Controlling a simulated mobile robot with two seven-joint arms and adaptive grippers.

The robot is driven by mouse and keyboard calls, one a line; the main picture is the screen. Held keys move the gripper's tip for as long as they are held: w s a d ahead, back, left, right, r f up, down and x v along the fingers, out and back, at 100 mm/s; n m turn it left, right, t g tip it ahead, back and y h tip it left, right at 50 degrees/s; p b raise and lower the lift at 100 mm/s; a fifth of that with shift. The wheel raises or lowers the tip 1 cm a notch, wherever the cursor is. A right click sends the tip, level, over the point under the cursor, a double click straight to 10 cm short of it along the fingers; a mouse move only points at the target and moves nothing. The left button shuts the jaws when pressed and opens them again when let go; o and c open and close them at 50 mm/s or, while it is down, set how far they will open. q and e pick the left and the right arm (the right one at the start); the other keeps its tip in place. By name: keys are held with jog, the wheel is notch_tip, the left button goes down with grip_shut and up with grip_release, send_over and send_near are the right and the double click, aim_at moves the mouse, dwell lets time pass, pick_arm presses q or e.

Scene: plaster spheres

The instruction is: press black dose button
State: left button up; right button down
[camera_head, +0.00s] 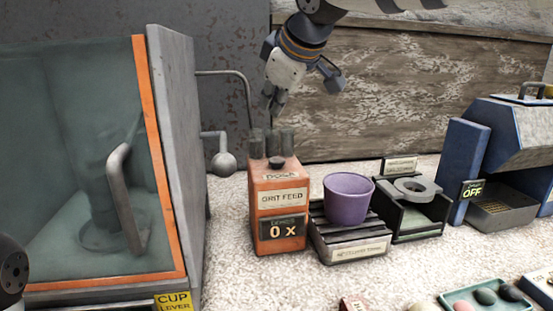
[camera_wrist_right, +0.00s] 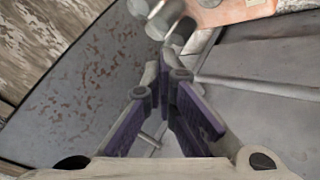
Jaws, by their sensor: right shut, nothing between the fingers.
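The orange grit feed box (camera_head: 264,205) stands left of centre in the head view, with a "0 x" display on its front. Its black dose button (camera_head: 277,162) sits on top at the front, with several grey cylinders (camera_head: 257,143) behind it. My right gripper (camera_head: 269,104) is shut and empty, pointing down above the box and apart from it. In the right wrist view the shut fingers (camera_wrist_right: 172,78) are in the middle, and part of the orange box (camera_wrist_right: 225,10) shows at the top. I cannot clearly make out the button there. My left gripper is not in view.
A glass-fronted cabinet with a grey side wall (camera_head: 178,160) and a ball-ended lever (camera_head: 222,164) stands left of the box. A purple cup (camera_head: 348,198) on a slatted stand (camera_head: 350,249) is right of it. A blue machine (camera_head: 515,140) stands far right.

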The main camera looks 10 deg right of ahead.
aim_at(273, 160)
jog(key=shift+f, duration=3.6)
jog(key=shift+f, duration=0.1)
jog(key=shift+f, duration=0.3)
jog(key=shift+f, duration=0.65)
jog(key=shift+r, duration=1.05)
jog(key=shift+r, duration=2.55)
